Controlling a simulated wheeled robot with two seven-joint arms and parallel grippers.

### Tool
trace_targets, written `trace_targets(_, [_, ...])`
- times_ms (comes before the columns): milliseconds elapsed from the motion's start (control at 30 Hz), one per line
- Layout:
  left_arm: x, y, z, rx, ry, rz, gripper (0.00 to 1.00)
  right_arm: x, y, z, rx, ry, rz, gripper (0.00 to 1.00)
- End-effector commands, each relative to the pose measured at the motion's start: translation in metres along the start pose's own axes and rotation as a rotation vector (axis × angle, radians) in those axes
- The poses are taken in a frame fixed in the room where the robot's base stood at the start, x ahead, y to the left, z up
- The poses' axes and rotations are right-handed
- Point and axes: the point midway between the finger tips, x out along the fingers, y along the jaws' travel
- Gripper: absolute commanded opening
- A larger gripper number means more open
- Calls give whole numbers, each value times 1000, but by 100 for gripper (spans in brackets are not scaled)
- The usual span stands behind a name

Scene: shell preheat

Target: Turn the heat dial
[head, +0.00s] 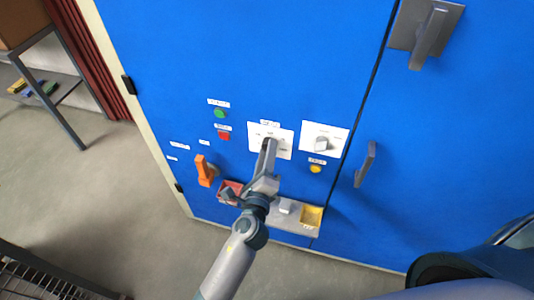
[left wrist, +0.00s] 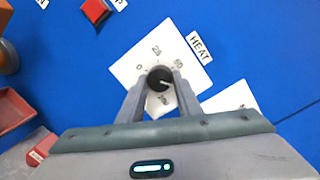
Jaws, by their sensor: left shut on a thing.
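The heat dial (left wrist: 160,78) is a round black knob with a pale pointer line, on a white plate (left wrist: 134,68) marked 0, 25, 50 and more. A label reading HEAT (left wrist: 199,47) sits beside the plate. My left gripper (left wrist: 160,88) is shut on the dial, one finger on each side of it. The pointer line lies toward the lower right in the left wrist view. In the head view my left gripper (head: 268,148) covers the dial, and the white plate (head: 285,145) shows around it. My right gripper is not in view.
The blue cabinet (head: 250,50) carries a green button (head: 219,113), a red button (head: 223,136), an orange handle (head: 205,172), a second knob (head: 321,144) and a yellow button (head: 315,169). A ledge with red and yellow bins (head: 311,216) lies below. Grey door handles (head: 365,164) stick out at right.

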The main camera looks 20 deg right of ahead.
Motion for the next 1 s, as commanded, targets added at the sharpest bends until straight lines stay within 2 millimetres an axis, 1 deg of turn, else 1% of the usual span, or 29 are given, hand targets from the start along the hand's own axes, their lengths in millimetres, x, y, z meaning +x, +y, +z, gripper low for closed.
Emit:
trace_targets(467, [0,2,-1,452,-30,-45,9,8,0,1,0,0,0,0])
trace_targets(1000, [0,4,0,941,-61,-93,9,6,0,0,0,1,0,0])
